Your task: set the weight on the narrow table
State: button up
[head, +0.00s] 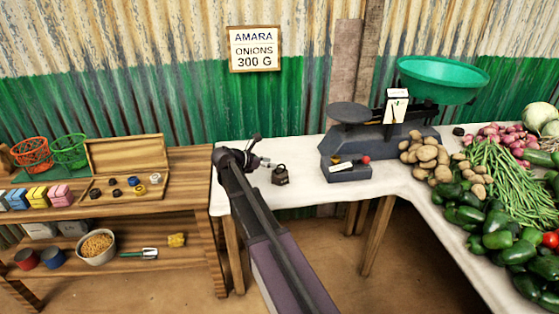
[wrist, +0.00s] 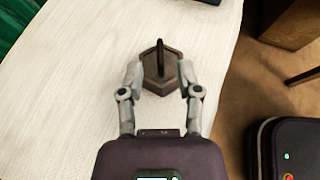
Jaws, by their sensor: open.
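The dark hexagonal weight (head: 280,175) with an upright handle stands on the white-topped table (head: 300,205), left of the scale. In the wrist view the weight (wrist: 153,83) is upright on the white surface (wrist: 75,90). My gripper (head: 266,163) is just left of it in the head view. In the wrist view my gripper (wrist: 161,74) is open, its two fingers on either side of the weight and its handle. I cannot tell whether the fingers touch it or are above it. No table is marked as the narrow one.
A scale (head: 380,138) with a green pan (head: 443,79) stands right of the weight. Potatoes (head: 428,160) and other vegetables lie farther right. A wooden bench (head: 185,178) at left holds baskets, an open box and small weights.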

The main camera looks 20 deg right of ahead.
jog(key=shift+p+v, duration=0.8)
jog(key=shift+v, duration=1.65)
jog(key=shift+s, duration=0.15)
jog(key=s+a+f+m+y, duration=0.3)
jog(key=s+m, duration=0.3)
jog(key=s, duration=0.2)
jog(key=s+a+f+m+g+y, duration=0.1)
jog(key=s+a+f+m+y, duration=0.3)
jog(key=s+m, duration=0.3)
jog(key=s+a+f+m+y, duration=0.3)
jog(key=s+a+m+y, duration=0.2)
jog(key=s, duration=0.3)
jog(key=shift+s+a+f+m+g+y, duration=0.2)
jog(key=shift+s+f+m+g+y, duration=0.15)
jog(key=shift+m, duration=0.35)
jog(key=shift+r, duration=0.1)
